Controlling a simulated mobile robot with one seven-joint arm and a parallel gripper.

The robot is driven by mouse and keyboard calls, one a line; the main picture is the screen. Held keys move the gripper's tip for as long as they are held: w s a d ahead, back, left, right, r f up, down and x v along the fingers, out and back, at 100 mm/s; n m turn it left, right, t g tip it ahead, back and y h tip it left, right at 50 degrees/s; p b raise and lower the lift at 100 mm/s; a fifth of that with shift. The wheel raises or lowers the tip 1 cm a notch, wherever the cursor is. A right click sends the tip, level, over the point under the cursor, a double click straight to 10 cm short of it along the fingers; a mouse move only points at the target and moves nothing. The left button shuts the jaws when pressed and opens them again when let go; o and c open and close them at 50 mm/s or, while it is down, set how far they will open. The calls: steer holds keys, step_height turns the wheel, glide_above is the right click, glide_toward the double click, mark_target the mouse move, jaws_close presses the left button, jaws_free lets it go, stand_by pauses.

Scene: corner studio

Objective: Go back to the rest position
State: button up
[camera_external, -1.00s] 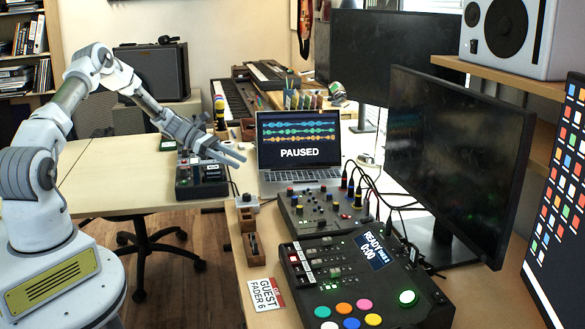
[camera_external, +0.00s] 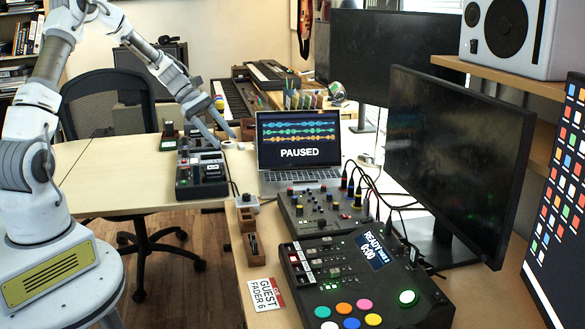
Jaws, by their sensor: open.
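My gripper (camera_external: 226,140) is at the end of my raised arm, which reaches in from the left. It is open and empty, with its fingers pointing down and to the right. It hangs over or near the far part of the left table, just left of the laptop (camera_external: 298,140), whose screen reads PAUSED. A small dark device (camera_external: 202,172) stands on the table below and left of the gripper. Whether the fingertips touch anything behind them cannot be told.
A black mixer (camera_external: 362,280) with coloured buttons and a smaller mixer (camera_external: 322,210) stand on the right desk. A card reading GUEST FADER 6 (camera_external: 266,294) lies in front. A large monitor (camera_external: 455,160) stands behind them. The left tabletop (camera_external: 115,170) has bare room. An office chair (camera_external: 105,100) stands behind it.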

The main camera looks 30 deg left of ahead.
steer(key=s+a+r+m+t+y+p, duration=0.1)
steer(key=s+a+r+m+y+p, duration=0.15)
steer(key=s+r+m, duration=0.5)
steer(key=s+a+r+m+t+y+p, duration=0.15)
steer(key=s+r+y, duration=0.3)
steer(key=s, duration=0.65)
steer(key=s+a+r+m+t+y+p, duration=0.1)
steer(key=s+a+r+m+t+y, duration=0.1)
steer(key=s+r+m, duration=0.55)
step_height(320, 180, down, 30)
steer(key=s+n+b, duration=0.1)
steer(key=n+b, duration=0.1)
steer(key=b, duration=2.7)
steer(key=shift+s+a+f, duration=0.15)
steer(key=shift+s+a, duration=0.1)
steer(key=shift+s, duration=0.15)
